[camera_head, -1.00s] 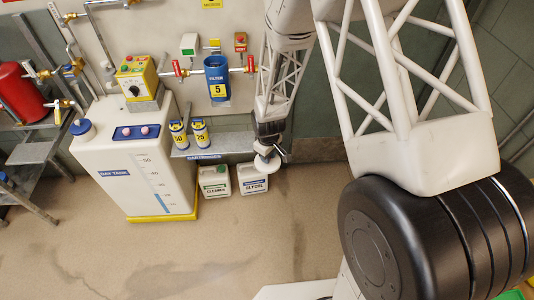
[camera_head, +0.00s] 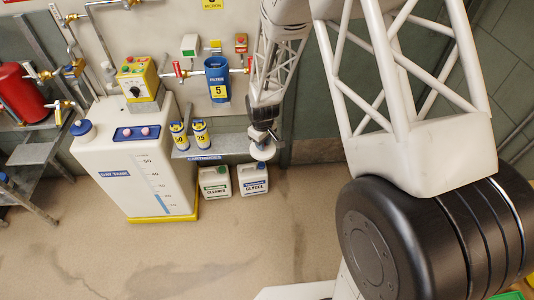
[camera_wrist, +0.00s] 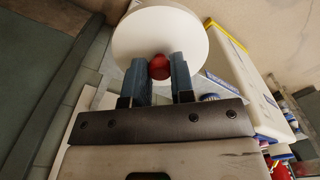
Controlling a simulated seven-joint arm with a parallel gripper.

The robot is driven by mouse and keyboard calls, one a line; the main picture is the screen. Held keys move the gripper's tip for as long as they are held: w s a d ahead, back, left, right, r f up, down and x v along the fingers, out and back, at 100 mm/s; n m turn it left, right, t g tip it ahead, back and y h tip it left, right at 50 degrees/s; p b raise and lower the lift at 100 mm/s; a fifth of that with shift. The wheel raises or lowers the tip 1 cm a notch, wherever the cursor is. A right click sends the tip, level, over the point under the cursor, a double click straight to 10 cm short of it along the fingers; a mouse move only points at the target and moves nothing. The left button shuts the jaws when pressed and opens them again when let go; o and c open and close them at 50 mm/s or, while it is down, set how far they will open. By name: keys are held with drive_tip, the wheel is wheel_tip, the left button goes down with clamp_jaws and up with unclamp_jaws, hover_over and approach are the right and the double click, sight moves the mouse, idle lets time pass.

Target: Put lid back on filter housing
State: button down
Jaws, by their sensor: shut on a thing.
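The filter housing is the blue cylinder (camera_head: 217,77) with a yellow "5" label, fixed on the wall panel; its top looks open. My gripper (camera_head: 263,143) is to the right of and below the housing, beside the cartridge shelf. In the wrist view my gripper (camera_wrist: 160,72) has its two blue-grey fingers shut on the red knob (camera_wrist: 159,67) of a round white lid (camera_wrist: 178,28). The lid also shows in the head view (camera_head: 262,153), hanging under my gripper. The lid's far side is hidden in the head view.
Cartridges marked 50 (camera_head: 179,136) and 25 (camera_head: 200,134) stand on the shelf (camera_head: 222,147). Cleaner (camera_head: 214,182) and glycol (camera_head: 252,179) jugs stand on the floor below. The white day tank (camera_head: 135,175) is at left. Red-handled valves (camera_head: 178,69) flank the housing.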

drive_tip(key=w+a+r, duration=0.5)
drive_tip(key=w+r, duration=0.3)
drive_tip(key=r, duration=0.2)
drive_tip(key=w+a+r, duration=0.5)
drive_tip(key=w+r, duration=0.4)
drive_tip(key=r, duration=0.1)
drive_tip(key=w+a+r, duration=0.6)
drive_tip(key=w+r, duration=0.3)
drive_tip(key=r, duration=0.1)
drive_tip(key=shift+w, duration=0.2)
drive_tip(key=shift+f, duration=0.15)
drive_tip(key=shift+f, duration=3)
drive_tip(key=shift+f, duration=0.2)
drive_tip(key=shift+c, duration=2.1)
unclamp_jaws()
